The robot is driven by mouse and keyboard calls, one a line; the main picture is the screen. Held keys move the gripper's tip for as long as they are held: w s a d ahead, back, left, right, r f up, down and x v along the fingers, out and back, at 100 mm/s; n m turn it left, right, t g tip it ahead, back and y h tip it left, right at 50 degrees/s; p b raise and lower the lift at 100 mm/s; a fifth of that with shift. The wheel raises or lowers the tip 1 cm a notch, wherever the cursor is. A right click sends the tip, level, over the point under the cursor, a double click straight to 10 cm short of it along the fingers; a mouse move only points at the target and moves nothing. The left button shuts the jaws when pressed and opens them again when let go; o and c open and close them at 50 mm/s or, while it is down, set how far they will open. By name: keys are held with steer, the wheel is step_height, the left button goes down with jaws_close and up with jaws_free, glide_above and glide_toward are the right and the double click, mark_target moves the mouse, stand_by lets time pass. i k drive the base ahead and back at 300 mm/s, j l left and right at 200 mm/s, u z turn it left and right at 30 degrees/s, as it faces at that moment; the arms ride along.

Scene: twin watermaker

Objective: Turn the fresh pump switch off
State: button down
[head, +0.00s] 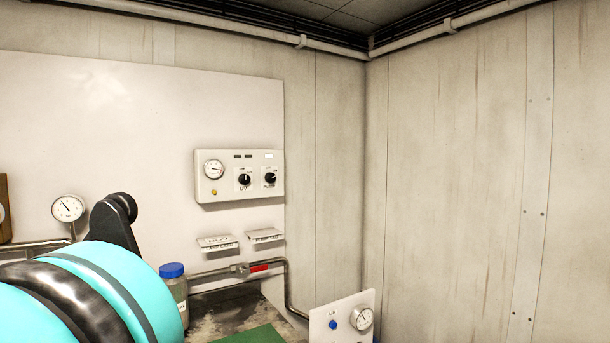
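A pale control panel (210,190) is fixed to the white board on the back wall. It carries two black rotary knobs. The right knob (270,178) has a small label that seems to read PUMP, and its pointer looks turned toward the upper right. The left knob (244,180) has a different label and its pointer looks nearly upright. My teal and black arm fills the lower left, far in front of the panel. A dark part (117,222) rises behind it and may belong to my gripper; fingertips cannot be made out. Nothing touches the knobs.
Two label plates (217,243) sit below the panel. A pipe with a red handle (259,268) runs under them. A blue-capped bottle (172,271) stands beside my arm. A tilted gauge panel (342,319) is at lower right. A round gauge (67,208) is at left.

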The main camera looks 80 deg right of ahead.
mark_target(269, 177)
steer(key=k+z, duration=0.1)
steer(key=z, duration=0.3)
steer(key=k+z, duration=0.15)
steer(key=z, duration=0.25)
steer(key=k+z, duration=0.1)
steer(key=z, duration=0.3)
steer(key=k+l+z, duration=0.1)
steer(key=z, duration=0.3)
steer(key=l+z, duration=0.15)
steer(key=z, duration=0.45)
